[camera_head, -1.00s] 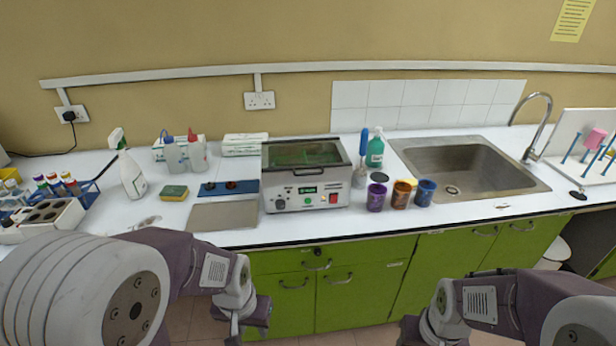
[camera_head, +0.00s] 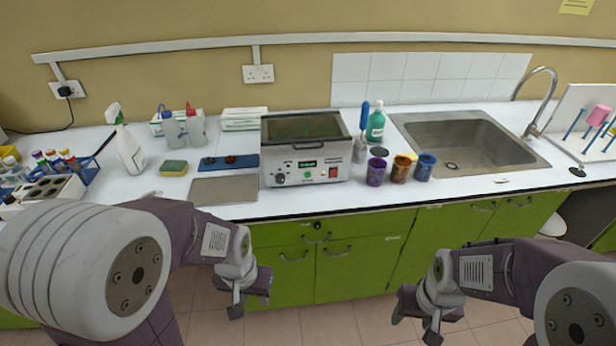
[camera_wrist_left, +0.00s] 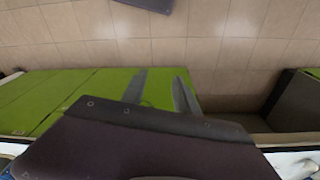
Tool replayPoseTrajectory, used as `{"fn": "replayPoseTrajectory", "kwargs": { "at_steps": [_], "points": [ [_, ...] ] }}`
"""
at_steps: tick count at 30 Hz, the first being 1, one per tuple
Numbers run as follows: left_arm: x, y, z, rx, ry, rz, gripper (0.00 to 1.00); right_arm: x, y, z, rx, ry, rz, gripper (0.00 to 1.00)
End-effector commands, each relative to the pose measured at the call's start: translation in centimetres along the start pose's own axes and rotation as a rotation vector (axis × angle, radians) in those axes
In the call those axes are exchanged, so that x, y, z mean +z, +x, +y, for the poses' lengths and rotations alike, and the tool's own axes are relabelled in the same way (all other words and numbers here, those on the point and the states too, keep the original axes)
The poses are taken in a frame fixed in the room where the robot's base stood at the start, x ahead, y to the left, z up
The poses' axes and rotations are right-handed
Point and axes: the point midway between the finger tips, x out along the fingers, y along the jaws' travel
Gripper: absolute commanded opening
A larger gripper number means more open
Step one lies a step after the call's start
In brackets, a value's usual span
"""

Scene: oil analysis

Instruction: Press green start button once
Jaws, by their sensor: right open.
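The green start button (camera_head: 308,175) is a small round spot on the front panel of the grey lidded bath (camera_head: 340,158) on the counter. It sits under a small lit display, between a black knob (camera_head: 280,178) and a red switch (camera_head: 333,173). My left gripper (camera_head: 250,304) hangs in front of the green cabinets, below and left of the bath. Its two fingers (camera_wrist_left: 160,92) stand apart in the left wrist view, with nothing between them. My right gripper (camera_head: 414,322) is open and empty, low in front of the cabinets, right of the bath. Neither gripper touches the bath.
A grey metal plate (camera_head: 224,190) and blue tray (camera_head: 229,162) lie left of the bath. Several coloured cups (camera_head: 400,170) and a green bottle (camera_head: 375,126) stand right of it, before the sink (camera_head: 455,148). The counter's front edge lies between my grippers and the bath.

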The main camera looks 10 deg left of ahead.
Motion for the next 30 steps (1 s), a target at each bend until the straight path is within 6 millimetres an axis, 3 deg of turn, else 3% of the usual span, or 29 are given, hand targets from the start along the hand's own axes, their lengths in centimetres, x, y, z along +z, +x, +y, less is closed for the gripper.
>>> {"fn": "replayPoseTrajectory", "kwargs": {
  "at_steps": [1,4,30],
  "points": [
    [0.00,0.00,0.00,0.000,0.000,0.000,0.25,0.00,0.00,0.00,0.000,0.000,0.000,0.53],
    [0.00,0.00,0.00,0.000,0.000,0.000,0.00,0.00,0.00,0.00,0.000,0.000,0.000,0.53],
    [0.00,0.00,0.00,0.000,0.000,0.000,0.00,0.00,0.00,0.00,0.000,0.000,0.000,0.53]
  ]
}}
